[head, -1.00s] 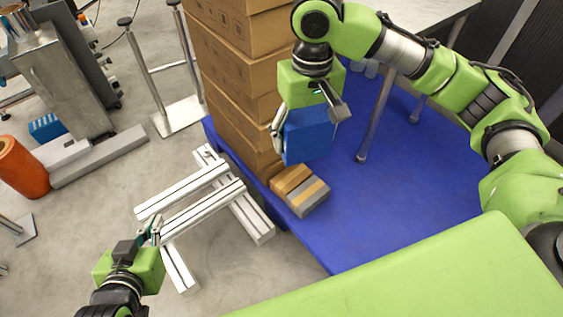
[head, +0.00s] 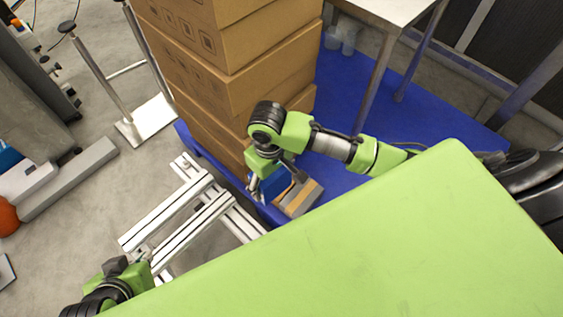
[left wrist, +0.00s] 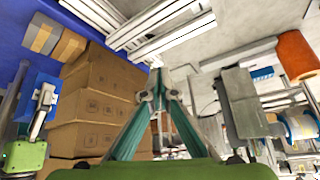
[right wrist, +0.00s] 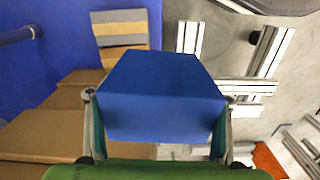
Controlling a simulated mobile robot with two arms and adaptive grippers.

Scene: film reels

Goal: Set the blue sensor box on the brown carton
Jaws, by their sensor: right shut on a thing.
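My right gripper (head: 270,178) is shut on the blue sensor box (head: 274,186), held beside the carton stack. In the right wrist view, the box (right wrist: 160,92) sits between both fingers. A small brown carton (right wrist: 122,58) lies on the blue platform, partly hidden behind the box; it also shows in the left wrist view (left wrist: 68,48). Whether the blue box touches it, I cannot tell. My left gripper (head: 140,258) is low at the left, over the floor near the aluminium frame. Its fingers (left wrist: 158,80) converge, shut and empty.
A tall stack of large brown cartons (head: 230,65) stands on the blue platform (head: 345,80) behind my right gripper. A grey box with a tan stripe (head: 303,197) lies beside the small carton. Aluminium profiles (head: 185,215) lie on the floor. A table (head: 395,12) stands at the back.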

